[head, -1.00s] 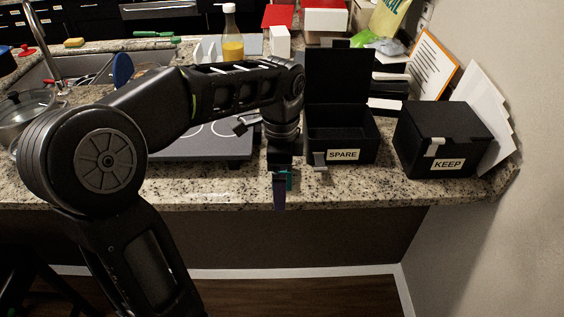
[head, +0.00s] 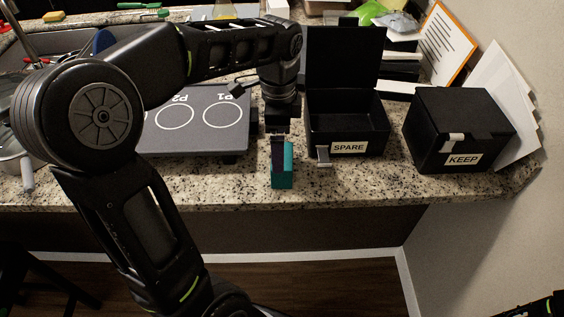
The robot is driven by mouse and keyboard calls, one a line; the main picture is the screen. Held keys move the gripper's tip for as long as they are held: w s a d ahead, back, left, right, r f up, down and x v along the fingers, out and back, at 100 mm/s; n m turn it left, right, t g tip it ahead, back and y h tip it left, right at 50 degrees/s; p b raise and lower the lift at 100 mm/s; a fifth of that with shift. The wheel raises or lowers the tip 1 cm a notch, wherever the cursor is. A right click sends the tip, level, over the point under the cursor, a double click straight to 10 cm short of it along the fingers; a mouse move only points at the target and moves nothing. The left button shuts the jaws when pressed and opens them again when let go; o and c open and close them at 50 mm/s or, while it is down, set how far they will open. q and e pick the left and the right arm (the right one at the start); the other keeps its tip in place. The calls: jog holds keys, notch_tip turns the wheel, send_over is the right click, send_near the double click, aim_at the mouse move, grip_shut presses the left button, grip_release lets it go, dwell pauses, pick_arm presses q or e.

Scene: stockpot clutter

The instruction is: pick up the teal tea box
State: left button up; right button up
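The teal tea box (head: 284,178) is a small upright block near the front edge of the counter, left of the box labelled SPARE. My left gripper (head: 278,150) points down at its top from behind, and a dark finger-like part overlaps its left side. I cannot tell whether the fingers are closed on it, or whether its base rests on the counter or is just above it. My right gripper is out of view; only a bit of my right arm shows at the lower right corner.
An open black box labelled SPARE (head: 347,148) and a closed black box labelled KEEP (head: 430,145) stand to the right. A cooktop (head: 196,122) lies to the left. White panels (head: 497,95) lean on the wall. The front strip of granite counter (head: 225,188) is clear.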

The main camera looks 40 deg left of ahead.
pick_arm(q)
jog(key=shift+f, duration=1.15)
jog(key=shift+f+p, duration=0.7)
jog(key=shift+f, duration=1.95)
jog(key=c, duration=1.3)
